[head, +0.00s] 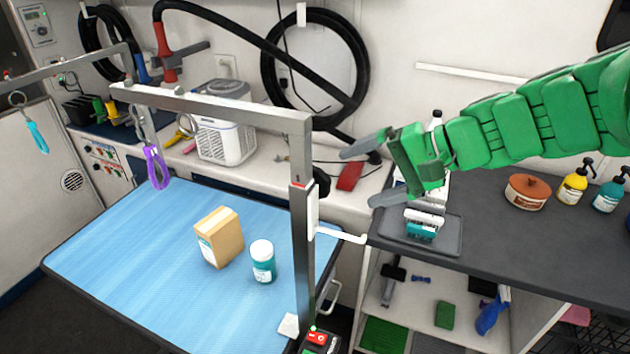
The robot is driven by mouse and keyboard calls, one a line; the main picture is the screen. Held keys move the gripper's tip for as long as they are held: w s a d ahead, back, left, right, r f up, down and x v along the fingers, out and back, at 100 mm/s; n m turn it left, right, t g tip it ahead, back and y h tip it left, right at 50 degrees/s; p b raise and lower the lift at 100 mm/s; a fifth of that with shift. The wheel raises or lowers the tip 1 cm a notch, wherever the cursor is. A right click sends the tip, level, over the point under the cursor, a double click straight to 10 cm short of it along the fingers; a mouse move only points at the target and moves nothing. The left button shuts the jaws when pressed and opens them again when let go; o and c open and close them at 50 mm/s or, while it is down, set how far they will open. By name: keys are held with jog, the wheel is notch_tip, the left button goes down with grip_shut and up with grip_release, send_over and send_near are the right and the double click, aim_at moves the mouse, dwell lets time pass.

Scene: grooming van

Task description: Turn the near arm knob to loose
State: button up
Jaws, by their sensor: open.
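The near grooming arm (215,105) is a grey metal bar on an upright post at the blue table's (130,250) right side. A white clamp sleeve on the post carries a white lever-like handle (342,235) pointing right, which looks like the near arm knob. A small red mark shows on the post just above the sleeve. I cannot read a loose or tight setting. My green gripper (358,178) is open and empty, fingers pointing left. In the picture it is above and slightly right of the handle, apart from it; the depth gap is unclear.
A box (220,237) and a teal-labelled jar (262,262) stand on the table. A purple loop (155,168) hangs from the near arm. A red switch box (318,340) is at the post's foot.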

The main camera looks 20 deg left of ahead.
aim_at(323, 174)
jog(key=s+a+r+h, duration=0.1)
jog(key=a+r+h, duration=0.1)
jog(key=s+a+r+t+h, duration=0.1)
jog(key=s+a+r+h, duration=0.1)
jog(key=shift+s+a+r, duration=0.1)
jog(key=shift+s+r, duration=0.1)
jog(key=shift+r, duration=0.15)
jog(key=shift+a, duration=0.15)
jog(key=x, duration=0.7)
jog(key=shift+f, duration=0.1)
jog(key=shift+w+f, duration=0.1)
jog(key=shift+f, duration=0.2)
jog(key=shift+w+f, duration=0.1)
jog(key=c, duration=1)
